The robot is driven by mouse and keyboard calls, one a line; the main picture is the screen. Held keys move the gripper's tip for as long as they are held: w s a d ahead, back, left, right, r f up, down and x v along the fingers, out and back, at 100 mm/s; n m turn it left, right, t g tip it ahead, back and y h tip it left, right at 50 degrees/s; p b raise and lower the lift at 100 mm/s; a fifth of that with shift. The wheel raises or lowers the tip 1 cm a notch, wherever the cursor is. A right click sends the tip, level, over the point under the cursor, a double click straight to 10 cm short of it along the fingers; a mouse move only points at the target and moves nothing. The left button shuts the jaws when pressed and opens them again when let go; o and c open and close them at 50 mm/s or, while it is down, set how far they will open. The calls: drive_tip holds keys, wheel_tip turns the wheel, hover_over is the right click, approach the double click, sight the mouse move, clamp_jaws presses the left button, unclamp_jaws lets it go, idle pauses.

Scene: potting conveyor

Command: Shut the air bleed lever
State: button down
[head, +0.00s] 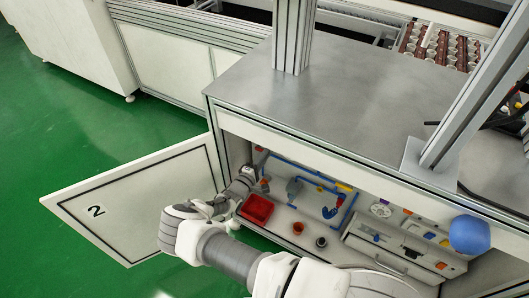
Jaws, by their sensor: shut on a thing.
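My gripper (246,174) reaches into the left end of the open cabinet under the grey worktop, close to the left end of the blue pipework (285,162). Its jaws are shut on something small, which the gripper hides. I cannot make out the air bleed lever for certain; at this size no label shows. A small red part (262,152) sits at the pipe's left end, just above and right of the gripper. A yellow and red part (343,186) and a blue fitting (330,212) are further right on the pipework.
A red bin (257,209) stands just below the gripper. An orange cup (298,228) and a dark cup (321,242) stand right of it. The cabinet door (130,205), marked 2, hangs open on the left. A drawer unit (385,255) fills the right.

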drive_tip(key=shift+f+m, duration=0.3)
drive_tip(key=shift+m, duration=0.4)
drive_tip(key=c, duration=0.8)
unclamp_jaws()
drive_tip(key=shift+s+a, duration=0.1)
drive_tip(key=p+v, duration=0.2)
drive_tip(key=v, duration=1.5)
drive_tip(key=shift+s, duration=0.15)
